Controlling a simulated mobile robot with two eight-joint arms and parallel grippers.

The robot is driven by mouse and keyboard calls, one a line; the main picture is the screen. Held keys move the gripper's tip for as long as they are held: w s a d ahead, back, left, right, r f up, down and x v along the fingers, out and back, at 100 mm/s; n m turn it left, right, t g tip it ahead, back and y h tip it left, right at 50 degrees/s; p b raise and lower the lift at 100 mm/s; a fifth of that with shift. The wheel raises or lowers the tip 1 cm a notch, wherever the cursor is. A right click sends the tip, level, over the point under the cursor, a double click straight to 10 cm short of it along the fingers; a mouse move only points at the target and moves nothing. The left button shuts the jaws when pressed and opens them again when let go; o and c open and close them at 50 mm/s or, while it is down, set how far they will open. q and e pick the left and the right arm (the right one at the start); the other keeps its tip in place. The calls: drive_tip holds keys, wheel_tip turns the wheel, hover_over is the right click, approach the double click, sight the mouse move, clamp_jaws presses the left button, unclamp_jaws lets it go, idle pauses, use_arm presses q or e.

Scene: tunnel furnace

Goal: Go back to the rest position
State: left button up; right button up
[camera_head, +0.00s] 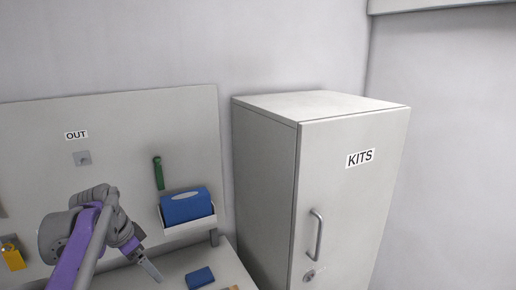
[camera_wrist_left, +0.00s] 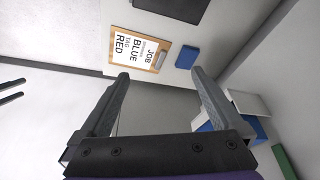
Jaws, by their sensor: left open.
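My left gripper (camera_head: 150,268) comes in from the left in the camera_head view, low in front of the pale back panel and by the bench. In the left wrist view, my left gripper (camera_wrist_left: 160,75) has its two fingers wide apart, with nothing between them. Beyond the fingertips lies a clipboard (camera_wrist_left: 163,60) whose sheet reads "JOB", "BLUE TAG" and "RED". A small blue block (camera_wrist_left: 187,57) lies beside it, apart from the fingers. My right gripper is in neither view.
A grey cabinet (camera_head: 340,220) marked "KITS" stands right of the bench (camera_head: 225,262). The panel (camera_head: 120,130) carries an "OUT" label, a green item (camera_head: 158,172), a blue item (camera_head: 186,207) in a white holder, and a yellow padlock (camera_head: 13,257). The small blue block (camera_head: 199,277) is on the bench.

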use_arm(q)
drive_tip(key=s+d+f+n+t+y, duration=0.1)
drive_tip(key=s+d+f+n, duration=0.3)
drive_tip(key=s+f, duration=0.4)
drive_tip(key=s+d+f+n+t+y, duration=0.1)
drive_tip(key=s+d+f+n, duration=0.3)
drive_tip(key=s, duration=0.8)
wheel_tip(320, 180, down, 4)
drive_tip(key=shift+s+d+t, duration=0.35)
drive_tip(key=shift+d+t, duration=0.35)
drive_tip(key=shift+d, duration=0.25)
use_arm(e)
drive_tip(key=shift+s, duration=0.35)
